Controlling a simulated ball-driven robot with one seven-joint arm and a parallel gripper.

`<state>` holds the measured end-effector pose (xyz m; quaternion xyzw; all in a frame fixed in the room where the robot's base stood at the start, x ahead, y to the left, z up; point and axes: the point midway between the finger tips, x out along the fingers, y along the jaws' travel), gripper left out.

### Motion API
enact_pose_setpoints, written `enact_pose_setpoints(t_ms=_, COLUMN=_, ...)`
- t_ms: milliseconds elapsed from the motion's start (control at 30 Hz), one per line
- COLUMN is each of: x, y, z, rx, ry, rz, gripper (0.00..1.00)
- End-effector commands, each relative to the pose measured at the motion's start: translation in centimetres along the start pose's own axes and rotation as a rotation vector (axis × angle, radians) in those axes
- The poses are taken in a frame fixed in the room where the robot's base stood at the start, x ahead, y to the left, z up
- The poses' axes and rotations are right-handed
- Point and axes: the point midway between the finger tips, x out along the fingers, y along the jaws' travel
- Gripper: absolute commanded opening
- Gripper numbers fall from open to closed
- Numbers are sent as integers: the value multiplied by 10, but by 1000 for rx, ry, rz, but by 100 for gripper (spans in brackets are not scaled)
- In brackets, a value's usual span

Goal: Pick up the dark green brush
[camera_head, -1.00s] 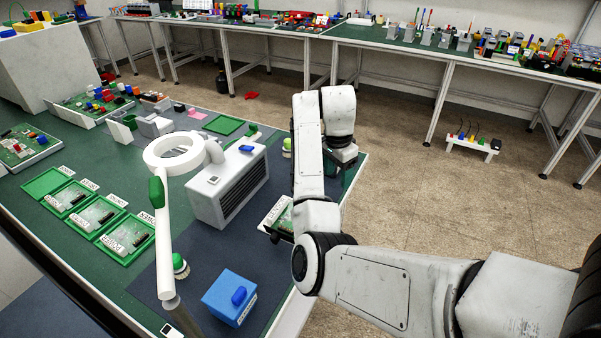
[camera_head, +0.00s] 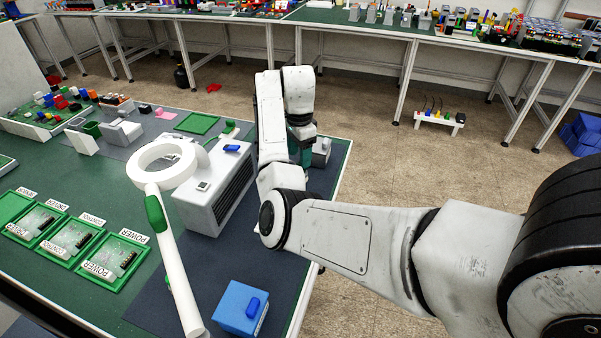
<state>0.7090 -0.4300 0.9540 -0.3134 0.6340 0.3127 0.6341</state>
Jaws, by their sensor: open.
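I cannot make out a dark green brush for certain. A small green piece (camera_head: 229,128) shows behind the grey vented box, too small to identify. My gripper (camera_head: 304,152) is at the far end of my arm, over the right edge area of the green table (camera_head: 335,160), right of the box. It is open, but its fingertips are mostly hidden by my arm links, and I cannot tell what lies beneath them. A dark teal part shows there, below the black wrist.
The grey vented box (camera_head: 214,190) stands left of my arm. A white ring lamp (camera_head: 160,166) with a green grip leans across the table. A blue box (camera_head: 241,308) sits at the front, and green trays with boards (camera_head: 73,238) lie at left.

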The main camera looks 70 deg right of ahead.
Motion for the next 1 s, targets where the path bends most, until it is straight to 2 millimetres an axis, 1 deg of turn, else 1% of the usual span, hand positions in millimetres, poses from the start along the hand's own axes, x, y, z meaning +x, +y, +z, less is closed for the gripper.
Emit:
enact_pose_setpoints(t_ms=200, x=32, y=4, z=-3, rx=-2, ry=0, rz=5, gripper=61)
enact_pose_setpoints(t_ms=300, x=41, y=4, z=-3, rx=-1, ry=-1, rz=3, gripper=61)
enact_pose_setpoints(t_ms=400, x=45, y=3, z=-3, rx=0, ry=-1, rz=1, gripper=61)
enact_pose_setpoints(t_ms=600, x=45, y=3, z=-3, rx=0, ry=-1, rz=1, gripper=60)
enact_pose_setpoints(t_ms=1000, x=45, y=3, z=-3, rx=-1, ry=-1, rz=1, gripper=21)
